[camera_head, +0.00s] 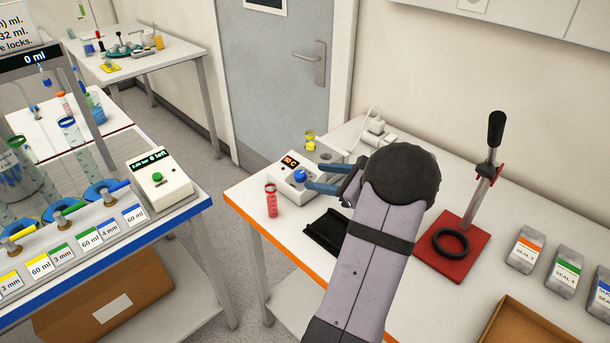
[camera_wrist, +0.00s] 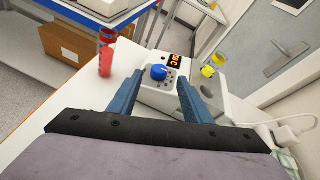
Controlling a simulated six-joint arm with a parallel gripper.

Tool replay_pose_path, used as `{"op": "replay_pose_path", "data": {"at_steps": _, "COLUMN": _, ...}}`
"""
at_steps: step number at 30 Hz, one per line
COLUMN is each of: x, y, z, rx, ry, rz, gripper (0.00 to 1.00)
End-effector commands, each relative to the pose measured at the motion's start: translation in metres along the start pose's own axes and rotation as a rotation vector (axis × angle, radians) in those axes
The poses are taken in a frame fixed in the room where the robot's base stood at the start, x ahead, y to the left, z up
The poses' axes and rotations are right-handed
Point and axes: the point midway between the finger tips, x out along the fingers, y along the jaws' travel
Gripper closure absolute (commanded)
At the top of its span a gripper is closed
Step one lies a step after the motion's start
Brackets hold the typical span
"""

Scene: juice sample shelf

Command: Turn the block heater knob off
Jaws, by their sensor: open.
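The block heater (camera_head: 293,193) is a white box on the table's left part, with a lit orange display (camera_head: 290,161) and a round blue knob (camera_head: 300,175). In the wrist view the blue knob (camera_wrist: 159,72) sits just beyond and between my fingertips, with the display (camera_wrist: 174,60) beside it. My gripper (camera_head: 314,178) is open, its two blue fingers pointing at the heater's front panel. It holds nothing. In the wrist view the fingers (camera_wrist: 160,83) lie either side of the knob. I cannot tell whether they touch it.
A red-filled tube (camera_head: 271,201) stands left of the heater, near the table edge. A yellow-capped vial (camera_head: 309,141) is at the heater's back. A black holder (camera_head: 326,233) lies in front. A red-based press (camera_head: 455,240) stands right. A plug and cable (camera_head: 375,127) are behind.

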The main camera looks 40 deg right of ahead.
Motion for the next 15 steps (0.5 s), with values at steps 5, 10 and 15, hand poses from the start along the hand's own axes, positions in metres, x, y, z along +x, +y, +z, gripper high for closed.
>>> {"op": "replay_pose_path", "data": {"at_steps": 5, "x": 0.023, "y": 0.001, "z": 0.002, "rx": 0.002, "ry": 0.0, "rz": 0.004, "gripper": 0.55}}
{"op": "replay_pose_path", "data": {"at_steps": 10, "x": 0.045, "y": 0.001, "z": 0.002, "rx": 0.001, "ry": 0.0, "rz": 0.004, "gripper": 0.55}}
{"op": "replay_pose_path", "data": {"at_steps": 15, "x": 0.058, "y": 0.001, "z": 0.001, "rx": -0.001, "ry": 0.0, "rz": 0.003, "gripper": 0.55}}
